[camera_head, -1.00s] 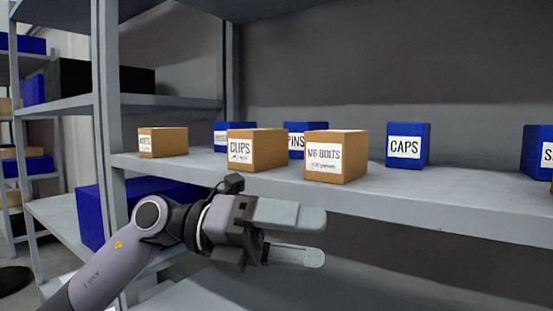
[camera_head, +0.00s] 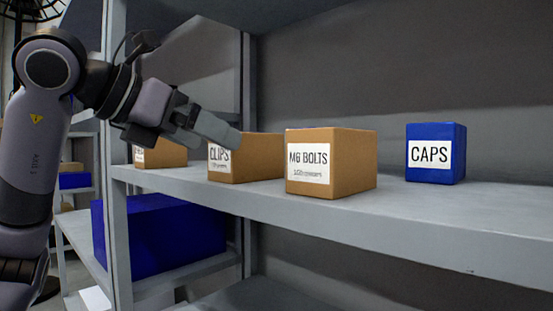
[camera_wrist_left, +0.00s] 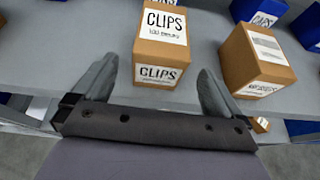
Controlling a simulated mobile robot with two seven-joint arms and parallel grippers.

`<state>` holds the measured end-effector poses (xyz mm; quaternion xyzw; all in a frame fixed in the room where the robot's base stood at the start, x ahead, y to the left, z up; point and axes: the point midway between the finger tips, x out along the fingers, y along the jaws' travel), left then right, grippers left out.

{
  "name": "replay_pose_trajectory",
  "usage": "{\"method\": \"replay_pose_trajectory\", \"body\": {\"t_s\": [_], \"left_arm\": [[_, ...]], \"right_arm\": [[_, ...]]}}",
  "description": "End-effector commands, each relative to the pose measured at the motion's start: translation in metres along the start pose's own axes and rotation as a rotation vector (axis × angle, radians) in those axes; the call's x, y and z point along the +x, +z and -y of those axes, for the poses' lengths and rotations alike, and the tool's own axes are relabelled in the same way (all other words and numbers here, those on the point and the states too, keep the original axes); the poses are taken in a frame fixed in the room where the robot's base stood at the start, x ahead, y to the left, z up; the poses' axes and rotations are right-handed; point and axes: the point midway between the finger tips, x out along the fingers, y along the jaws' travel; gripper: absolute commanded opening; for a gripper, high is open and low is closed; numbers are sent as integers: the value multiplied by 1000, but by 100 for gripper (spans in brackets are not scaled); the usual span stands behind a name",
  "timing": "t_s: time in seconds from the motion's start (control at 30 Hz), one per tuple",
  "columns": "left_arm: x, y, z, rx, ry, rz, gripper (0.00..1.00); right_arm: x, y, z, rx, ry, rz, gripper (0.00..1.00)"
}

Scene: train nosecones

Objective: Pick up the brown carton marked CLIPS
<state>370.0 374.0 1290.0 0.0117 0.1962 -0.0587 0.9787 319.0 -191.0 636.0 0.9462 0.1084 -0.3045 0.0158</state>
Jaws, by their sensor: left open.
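The brown carton marked CLIPS (camera_head: 256,160) stands upright on the grey shelf, between two other brown cartons. In the left wrist view the CLIPS carton (camera_wrist_left: 160,50) shows a white label on its top and one on its front. My left gripper (camera_head: 222,130) is open and empty, in front of and a little above the carton; it hides part of the carton's upper left in the head view. In the left wrist view the two fingers of my left gripper (camera_wrist_left: 158,68) point toward the carton, one on each side of its near end. I cannot tell whether they touch it. My right gripper is not in view.
The brown M6 BOLTS carton (camera_head: 330,162) stands close to the right of CLIPS. Another brown carton (camera_head: 160,153) is to the left, partly hidden by my arm. A blue CAPS box (camera_head: 436,153) stands further right. A large blue bin (camera_head: 160,235) is on the lower shelf.

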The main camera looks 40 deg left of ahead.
Motion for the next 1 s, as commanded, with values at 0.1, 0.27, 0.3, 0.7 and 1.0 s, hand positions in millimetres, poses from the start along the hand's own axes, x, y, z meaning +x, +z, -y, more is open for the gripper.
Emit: {"method": "replay_pose_trajectory", "body": {"t_s": [0.1,0.27,0.3,0.7,1.0], "left_arm": [[-3,0,-4,-6,16,3,100],[11,0,-4,-8,18,-1,100],[16,0,-4,-8,18,-1,100],[66,7,-1,-7,16,2,100],[68,7,-1,-6,16,2,87]], "right_arm": [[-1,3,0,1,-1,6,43],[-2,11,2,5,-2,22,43],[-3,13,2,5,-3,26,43],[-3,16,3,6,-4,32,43],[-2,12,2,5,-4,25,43]]}}
